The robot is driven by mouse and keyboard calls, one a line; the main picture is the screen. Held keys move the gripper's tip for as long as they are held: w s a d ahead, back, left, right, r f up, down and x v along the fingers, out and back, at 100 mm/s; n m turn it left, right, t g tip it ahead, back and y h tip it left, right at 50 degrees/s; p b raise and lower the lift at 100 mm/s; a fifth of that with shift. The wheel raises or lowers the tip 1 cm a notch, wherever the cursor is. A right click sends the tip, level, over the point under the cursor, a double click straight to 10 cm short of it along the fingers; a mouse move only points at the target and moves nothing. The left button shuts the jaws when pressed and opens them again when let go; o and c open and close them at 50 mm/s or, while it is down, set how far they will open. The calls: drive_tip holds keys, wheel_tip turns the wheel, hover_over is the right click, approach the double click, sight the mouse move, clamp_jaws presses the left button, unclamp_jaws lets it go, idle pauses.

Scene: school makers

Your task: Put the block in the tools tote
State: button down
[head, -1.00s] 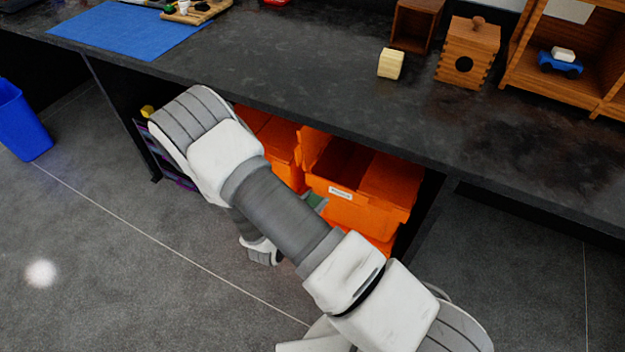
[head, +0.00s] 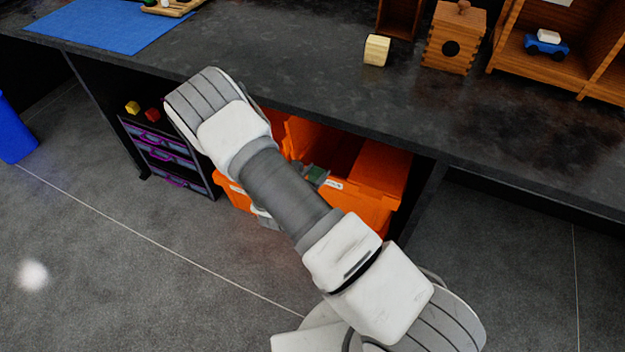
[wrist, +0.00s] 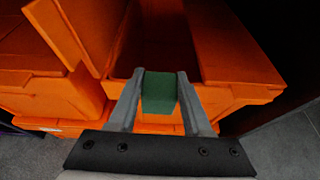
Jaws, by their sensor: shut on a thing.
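My gripper (wrist: 160,82) is shut on a green block (wrist: 159,93), which sits between its two fingers in the wrist view. In the head view, the green block (head: 316,174) shows just beyond my forearm, at the front of an open orange tote (head: 365,205). The tote's white label is too small to read. In the wrist view, the block is in front of the open tote (wrist: 235,96) and overlaps its front rim. I cannot tell whether they touch. The tote's flap lids stand open at the sides.
Another orange tote (wrist: 60,92) is close on the left. The dark counter (head: 290,85) overhangs the totes. A drawer unit (head: 165,150) with a yellow and a red block on top stands left. A pale block (head: 377,50) and wooden box (head: 453,42) are on the counter.

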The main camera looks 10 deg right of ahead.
drive_tip(key=w+d+b, duration=0.2)
drive_tip(key=w+d, duration=0.5)
drive_tip(key=w, duration=0.3)
idle(0.4)
drive_tip(key=shift+d, duration=0.1)
drive_tip(key=shift+c, duration=1.3)
unclamp_jaws()
drive_tip(key=p+v, duration=0.4)
drive_tip(key=v, duration=1.3)
drive_tip(key=shift+r, duration=0.2)
drive_tip(key=shift+s, duration=0.15)
